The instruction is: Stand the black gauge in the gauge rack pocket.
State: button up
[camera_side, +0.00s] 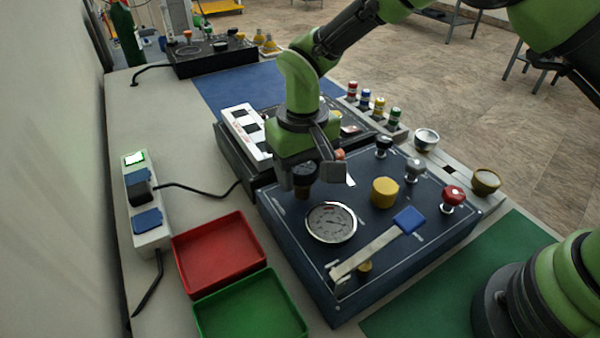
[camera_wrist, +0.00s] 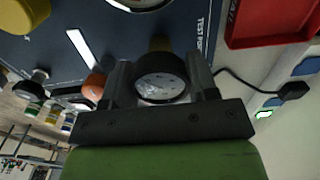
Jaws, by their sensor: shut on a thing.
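My gripper (camera_side: 308,176) is above the far left part of the dark blue test panel (camera_side: 290,232), pointing down. It is shut on the black gauge (camera_side: 304,174). In the wrist view the gauge (camera_wrist: 162,80) sits between the two fingers (camera_wrist: 161,76), its pale dial partly showing and a brass-coloured part beyond it. I cannot tell whether the gauge's lower end touches the panel. A white strip with dark square openings (camera_side: 236,114), possibly the gauge rack, lies behind and left of my gripper. Its pockets are too small to read clearly.
The panel carries a large round dial (camera_side: 331,223), a yellow knob (camera_side: 384,192), a red knob (camera_side: 452,196) and a blue-ended lever (camera_side: 380,244). A red tray (camera_side: 218,252) and green tray (camera_side: 250,306) stand at front left. A power strip (camera_side: 147,213) with cables lies left.

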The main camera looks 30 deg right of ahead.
jog(key=shift+r, duration=2.75)
